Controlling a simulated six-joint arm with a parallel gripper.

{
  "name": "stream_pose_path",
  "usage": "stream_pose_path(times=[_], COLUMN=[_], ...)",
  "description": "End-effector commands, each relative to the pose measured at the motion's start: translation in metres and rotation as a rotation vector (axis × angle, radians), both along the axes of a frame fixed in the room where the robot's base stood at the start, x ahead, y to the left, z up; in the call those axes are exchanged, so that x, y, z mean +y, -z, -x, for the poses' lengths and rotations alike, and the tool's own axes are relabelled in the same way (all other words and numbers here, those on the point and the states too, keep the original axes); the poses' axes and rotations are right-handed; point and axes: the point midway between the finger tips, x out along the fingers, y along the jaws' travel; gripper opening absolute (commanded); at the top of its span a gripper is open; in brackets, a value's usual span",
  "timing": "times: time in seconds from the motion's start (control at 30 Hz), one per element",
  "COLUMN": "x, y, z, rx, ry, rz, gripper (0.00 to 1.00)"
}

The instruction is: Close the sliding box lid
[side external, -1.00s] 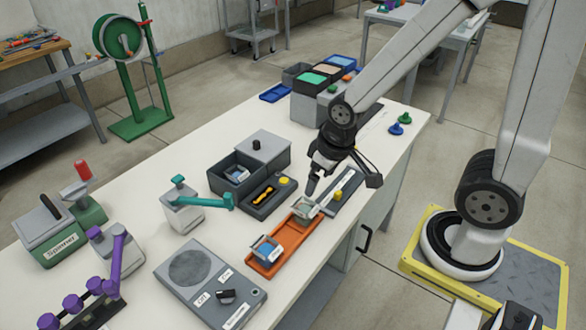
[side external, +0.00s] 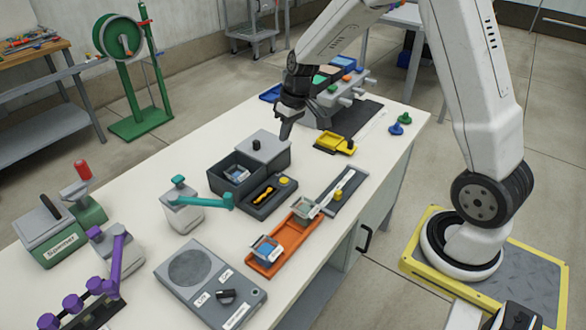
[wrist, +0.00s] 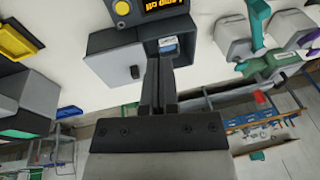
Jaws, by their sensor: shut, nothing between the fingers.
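The dark grey box (side external: 238,176) stands mid-table with its left compartment open. A small blue-and-white item (side external: 236,173) lies inside it, also visible in the wrist view (wrist: 168,45). The grey sliding lid (side external: 266,154) with its black knob (side external: 256,144) sits over the right part of the box. In the wrist view the lid (wrist: 112,65) and knob (wrist: 135,72) lie left of my fingers. My gripper (side external: 284,138) is shut and empty, pointing down near the lid's right end. Whether it touches the lid cannot be told.
A dark tray with a yellow button (side external: 284,181) stands in front of the box. A teal-armed dispenser (side external: 182,213) is to the left. A yellow tray (side external: 335,143) and a grey block with bins (side external: 325,112) are right and behind. The orange tray (side external: 272,267) lies in front.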

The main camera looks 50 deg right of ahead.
Motion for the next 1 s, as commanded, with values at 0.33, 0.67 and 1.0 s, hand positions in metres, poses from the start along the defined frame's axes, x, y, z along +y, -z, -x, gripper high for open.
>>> stream_pose_path(times=[0.33,0.67,1.0], x=[-0.070,-0.140,-0.177], y=[0.017,0.035,0.042], z=[-0.063,-0.100,-0.111], rx=[-0.060,-0.188,-0.284], ry=[-0.030,-0.089,-0.136], rz=[-0.136,-0.251,-0.299], gripper=[0.00,0.00,0.00])
